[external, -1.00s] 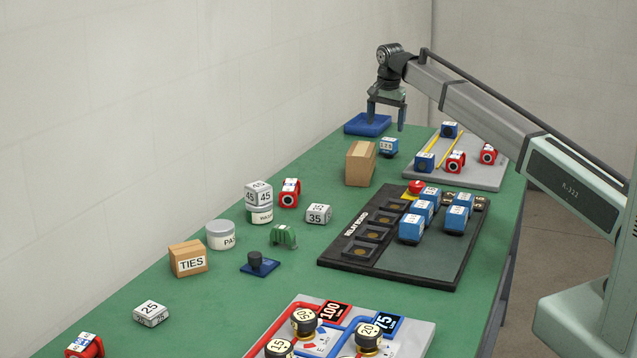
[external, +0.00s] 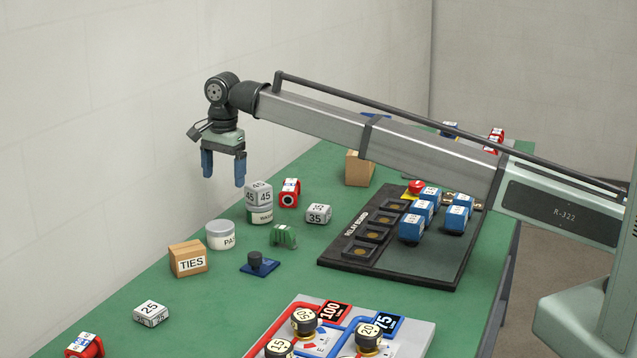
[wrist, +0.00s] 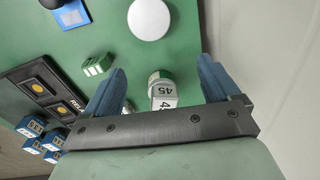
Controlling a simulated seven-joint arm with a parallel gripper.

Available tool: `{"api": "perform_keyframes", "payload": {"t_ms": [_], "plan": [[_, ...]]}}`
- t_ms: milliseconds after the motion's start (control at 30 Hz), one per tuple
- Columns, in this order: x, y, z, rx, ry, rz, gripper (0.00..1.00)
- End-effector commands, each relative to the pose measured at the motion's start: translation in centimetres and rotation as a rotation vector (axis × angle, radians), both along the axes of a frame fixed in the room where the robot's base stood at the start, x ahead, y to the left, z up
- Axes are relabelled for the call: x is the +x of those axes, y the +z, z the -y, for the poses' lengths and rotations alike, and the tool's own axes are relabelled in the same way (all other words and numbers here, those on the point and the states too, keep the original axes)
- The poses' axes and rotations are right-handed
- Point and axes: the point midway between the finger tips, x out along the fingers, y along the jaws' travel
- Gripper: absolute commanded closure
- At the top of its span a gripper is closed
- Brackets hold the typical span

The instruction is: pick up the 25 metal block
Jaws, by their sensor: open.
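The 25 metal block (external: 151,313) is a small silver-grey block marked 25. It lies on the green table at the front left of the external view, near the front red part. It does not show in the wrist view. My gripper (external: 223,184) is open and empty, high above the table near the wall. It is well behind the 25 block, above and a little left of the stacked 45 block (external: 259,194). In the wrist view the blue fingers (wrist: 158,88) are spread, with the 45 block (wrist: 164,102) below and between them.
Between my gripper and the 25 block stand the round tin (external: 221,236), the TIES box (external: 188,259) and a blue base with a black knob (external: 258,264). The 35 block (external: 318,213) and green part (external: 285,236) lie right. Table around the 25 block is clear.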

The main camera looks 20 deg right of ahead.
Motion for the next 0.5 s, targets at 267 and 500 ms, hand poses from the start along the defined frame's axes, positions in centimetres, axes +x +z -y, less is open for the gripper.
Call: {"api": "perform_keyframes", "payload": {"t_ms": [267,500], "plan": [[-12.5,-0.2,-12.5,-0.006,-0.006,-0.03,0.11],[-23.3,-0.4,-20.2,-0.017,-0.019,-0.048,0.11]]}}
